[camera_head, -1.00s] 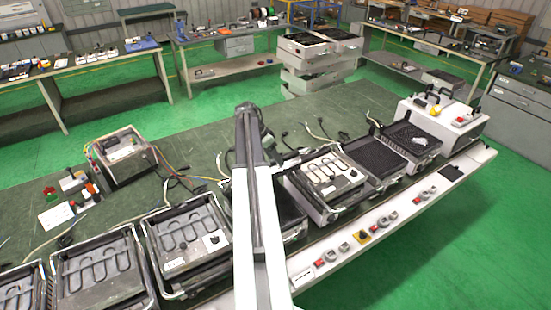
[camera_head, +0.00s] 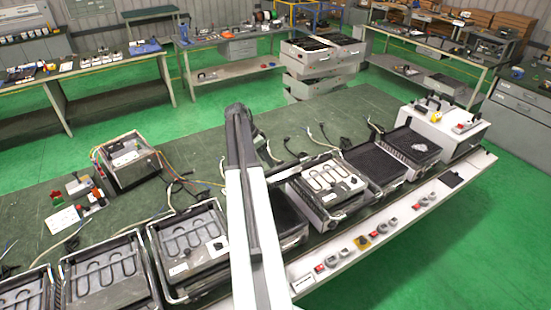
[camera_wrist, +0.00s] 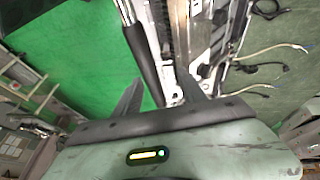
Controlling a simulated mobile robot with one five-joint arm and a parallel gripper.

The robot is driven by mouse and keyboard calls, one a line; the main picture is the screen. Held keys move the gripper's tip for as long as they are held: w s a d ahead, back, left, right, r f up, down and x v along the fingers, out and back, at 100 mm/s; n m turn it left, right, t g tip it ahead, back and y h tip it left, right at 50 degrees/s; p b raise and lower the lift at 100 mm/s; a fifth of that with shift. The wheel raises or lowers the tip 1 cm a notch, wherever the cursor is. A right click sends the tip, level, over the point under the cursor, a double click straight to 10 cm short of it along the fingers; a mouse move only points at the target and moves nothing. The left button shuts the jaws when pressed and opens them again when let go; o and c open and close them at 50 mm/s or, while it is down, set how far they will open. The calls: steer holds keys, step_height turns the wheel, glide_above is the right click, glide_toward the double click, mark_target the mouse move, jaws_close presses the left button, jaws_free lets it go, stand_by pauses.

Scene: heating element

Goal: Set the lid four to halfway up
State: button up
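Several heating units stand in a row along the bench. One with a coiled element on a pale plate (camera_head: 330,180) is right of my arm. Another coiled unit (camera_head: 190,243) is left of it, with a similar one (camera_head: 108,275) farther left. Which lid is number four cannot be told. My arm hides part of the dark unit (camera_head: 288,217) beside it. A dark bar (camera_wrist: 144,60) and a metal-edged unit (camera_wrist: 190,45) lie beyond the fingers; contact cannot be told.
A wired box (camera_head: 127,158) stands at the bench's back left. A white box (camera_head: 440,130) closes the row at the right. Red and grey switches line the front ledge (camera_head: 400,226). Cables lie behind the units. Green floor is clear in front at the right.

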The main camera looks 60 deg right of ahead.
steer(key=w+a, duration=0.5)
steer(key=w, duration=0.3)
steer(key=shift+f, duration=0.2)
steer(key=shift+w, duration=0.15)
